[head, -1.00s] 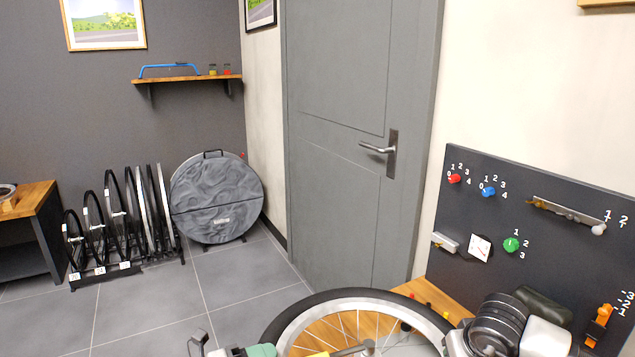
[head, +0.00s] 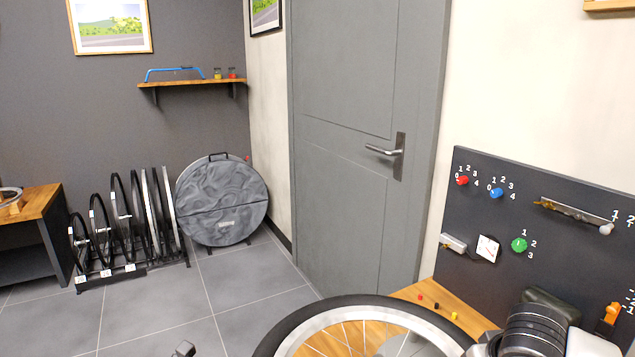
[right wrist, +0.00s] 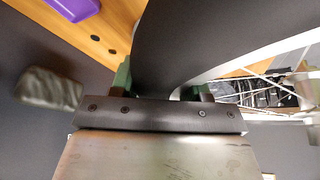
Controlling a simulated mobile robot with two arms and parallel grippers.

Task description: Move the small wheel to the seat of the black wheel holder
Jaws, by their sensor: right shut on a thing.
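A wheel with a black tire (head: 350,301), a pale rim and thin spokes fills the bottom middle of the head view, its lower part cut off by the frame. In the right wrist view my right gripper (right wrist: 164,86), with green fingers, is shut on the wheel's black tire (right wrist: 168,45). The black wheel holder (head: 112,278) stands on the floor at the left of the head view. Several wheels stand upright in it, and small white labels show along its front. My left gripper's fingers are outside the frame.
A round grey wheel bag (head: 222,205) leans beside the holder. A wooden-topped table (head: 45,205) stands at the far left. The grey tiled floor before the holder is clear. A dark panel with knobs (head: 540,220) and a wooden worktop (head: 440,300) are at the right.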

